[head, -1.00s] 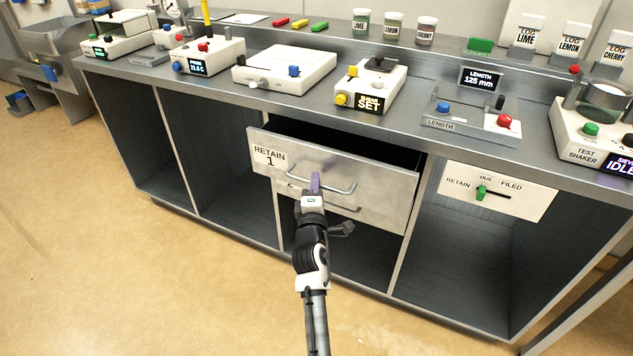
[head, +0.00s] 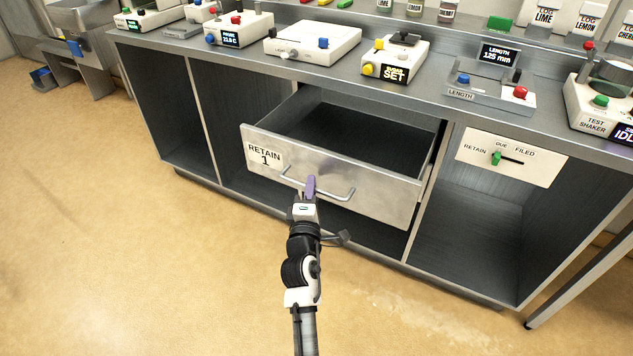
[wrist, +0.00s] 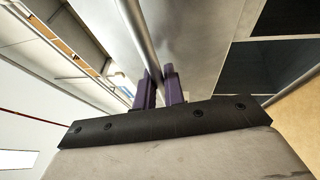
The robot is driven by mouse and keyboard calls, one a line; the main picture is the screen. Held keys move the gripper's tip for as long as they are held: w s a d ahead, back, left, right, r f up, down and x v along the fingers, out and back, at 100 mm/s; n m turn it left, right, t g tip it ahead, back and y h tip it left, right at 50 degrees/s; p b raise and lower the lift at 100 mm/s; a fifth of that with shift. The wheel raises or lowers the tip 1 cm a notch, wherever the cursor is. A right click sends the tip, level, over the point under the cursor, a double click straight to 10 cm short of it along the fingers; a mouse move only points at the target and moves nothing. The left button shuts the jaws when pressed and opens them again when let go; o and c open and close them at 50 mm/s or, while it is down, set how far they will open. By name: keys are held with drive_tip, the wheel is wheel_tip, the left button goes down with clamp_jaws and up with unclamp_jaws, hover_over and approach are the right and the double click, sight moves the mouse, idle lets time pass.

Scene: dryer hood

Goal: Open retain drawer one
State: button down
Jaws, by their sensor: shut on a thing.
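The drawer labelled RETAIN 1 (head: 375,192) is pulled well out from under the bench in the head view, and its dark inside looks empty. Its metal bar handle (head: 338,196) runs across the front. In the wrist view the purple fingers of my gripper (wrist: 160,88) stand on either side of the handle bar (wrist: 140,38), with the drawer front (wrist: 190,40) beyond.
The bench top (head: 440,85) carries several devices above the drawer. A panel with a green slider (head: 512,158) is right of the drawer. Open bays lie on both sides. The tan floor (head: 150,270) in front is clear.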

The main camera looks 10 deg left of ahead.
drive_tip(key=shift+s+a, duration=0.15)
drive_tip(key=shift+s, duration=0.45)
drive_tip(key=c, duration=1.5)
unclamp_jaws()
